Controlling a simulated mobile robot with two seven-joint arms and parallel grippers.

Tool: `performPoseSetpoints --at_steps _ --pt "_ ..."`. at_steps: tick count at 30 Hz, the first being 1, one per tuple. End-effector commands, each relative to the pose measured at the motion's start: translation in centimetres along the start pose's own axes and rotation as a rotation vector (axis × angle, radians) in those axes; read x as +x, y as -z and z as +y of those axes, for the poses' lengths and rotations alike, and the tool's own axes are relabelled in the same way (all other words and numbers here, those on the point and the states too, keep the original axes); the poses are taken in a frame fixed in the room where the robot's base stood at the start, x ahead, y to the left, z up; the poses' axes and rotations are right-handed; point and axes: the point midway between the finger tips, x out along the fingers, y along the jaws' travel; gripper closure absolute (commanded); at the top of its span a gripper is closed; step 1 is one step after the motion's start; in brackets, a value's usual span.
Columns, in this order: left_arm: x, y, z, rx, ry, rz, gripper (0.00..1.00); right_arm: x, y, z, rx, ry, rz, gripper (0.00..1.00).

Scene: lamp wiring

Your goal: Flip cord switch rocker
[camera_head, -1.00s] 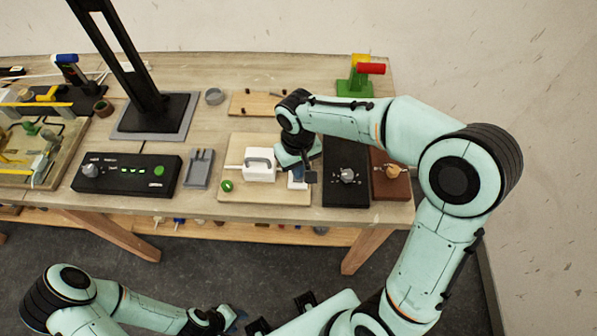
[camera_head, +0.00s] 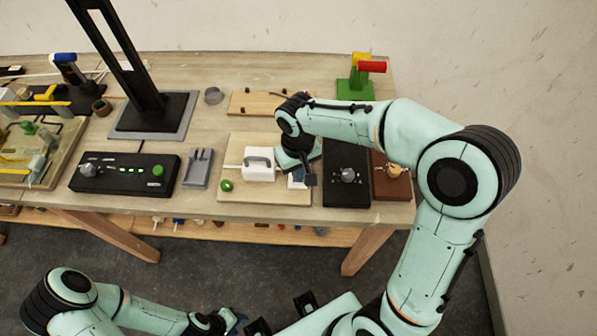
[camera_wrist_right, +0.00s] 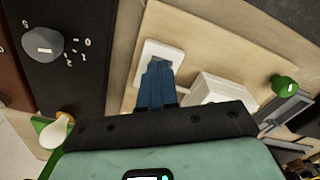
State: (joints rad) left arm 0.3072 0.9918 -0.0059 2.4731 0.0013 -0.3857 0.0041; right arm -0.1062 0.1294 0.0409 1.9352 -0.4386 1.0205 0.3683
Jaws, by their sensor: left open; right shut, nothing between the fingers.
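A small white switch plate (camera_wrist_right: 165,52) lies on a pale wooden board in the right wrist view; it shows partly in the head view (camera_head: 296,183), beside my right gripper. My right gripper (camera_wrist_right: 157,68) has its blue fingers shut with nothing between them. Their tips are over the plate's lower part and hide some of it; I cannot tell whether they touch it or how the rocker stands. My left gripper (camera_head: 236,319) is open, low in front of the table, far from the board.
A black dial box (camera_head: 346,190) stands close on the right. A black control box (camera_head: 125,174) and a grey holder (camera_head: 197,168) stand left.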

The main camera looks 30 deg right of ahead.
Motion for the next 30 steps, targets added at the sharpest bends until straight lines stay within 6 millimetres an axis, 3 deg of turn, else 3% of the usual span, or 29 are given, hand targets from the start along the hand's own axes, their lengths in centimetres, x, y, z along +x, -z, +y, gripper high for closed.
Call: performPoseSetpoints --at_steps 11,30 --pt "0.0 0.0 0.0 0.0 0.0 0.0 0.57 0.0 0.0 0.0 0.0 0.0 0.001 1.0" --pt "-3.7 1.7 1.9 0.009 -0.009 0.026 0.57 -5.1 0.1 0.0 0.0 0.001 0.003 1.0"
